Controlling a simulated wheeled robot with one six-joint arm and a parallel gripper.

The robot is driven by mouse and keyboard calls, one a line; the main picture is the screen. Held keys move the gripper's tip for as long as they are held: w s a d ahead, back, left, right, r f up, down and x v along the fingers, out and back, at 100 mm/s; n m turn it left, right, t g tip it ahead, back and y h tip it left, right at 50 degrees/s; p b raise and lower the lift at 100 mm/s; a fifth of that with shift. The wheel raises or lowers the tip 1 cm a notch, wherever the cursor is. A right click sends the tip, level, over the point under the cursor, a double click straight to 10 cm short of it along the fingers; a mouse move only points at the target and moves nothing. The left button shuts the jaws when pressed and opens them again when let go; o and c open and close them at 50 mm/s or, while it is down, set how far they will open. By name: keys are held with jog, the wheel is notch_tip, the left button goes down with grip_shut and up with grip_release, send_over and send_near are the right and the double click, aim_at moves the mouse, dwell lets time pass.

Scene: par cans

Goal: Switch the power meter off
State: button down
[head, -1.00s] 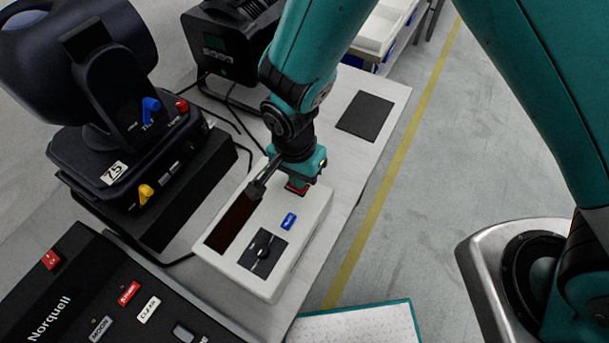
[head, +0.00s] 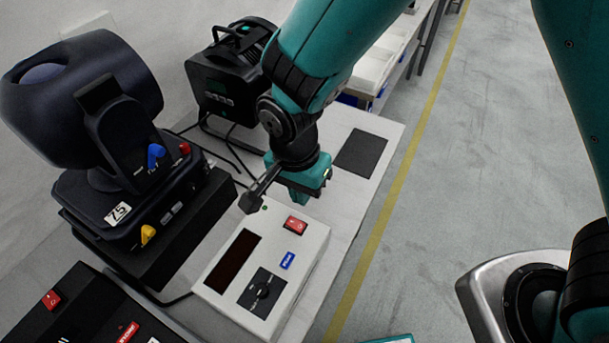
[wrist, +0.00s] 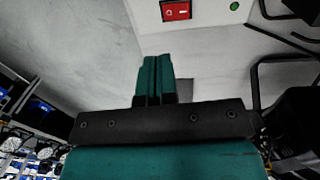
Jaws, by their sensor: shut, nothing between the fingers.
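The display looks dark, with no digits visible. My gripper (head: 300,198) is above the meter's far end, shut and empty, apart from the switch. In the wrist view, the shut fingers (wrist: 155,75) are below the red switch (wrist: 176,10) in the picture.
A moving-head lamp (head: 85,85) on a black base stands left of the meter. A black device (head: 230,75) is behind. A black console (head: 85,315) is at the lower left. A dark pad (head: 361,153) lies on the bench's far right.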

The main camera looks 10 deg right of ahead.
jog(key=shift+s+d+r, duration=0.1)
jog(key=shift+d+r, duration=0.05)
jog(key=shift+r, duration=1)
jog(key=shift+s+d+r, duration=0.1)
jog(key=shift+r, duration=1.05)
jog(key=s+d+r+n+y, duration=0.2)
jog(key=s+d+r+n, duration=0.3)
jog(key=r+n, duration=0.2)
jog(key=s+d+r+n+y, duration=0.3)
jog(key=s+d+r+n, duration=0.1)
jog(key=r+n, duration=0.3)
jog(key=shift+s+d+r+t, duration=0.3)
jog(key=shift+s+d+r, duration=0.05)
jog(key=shift+d+r, duration=0.35)
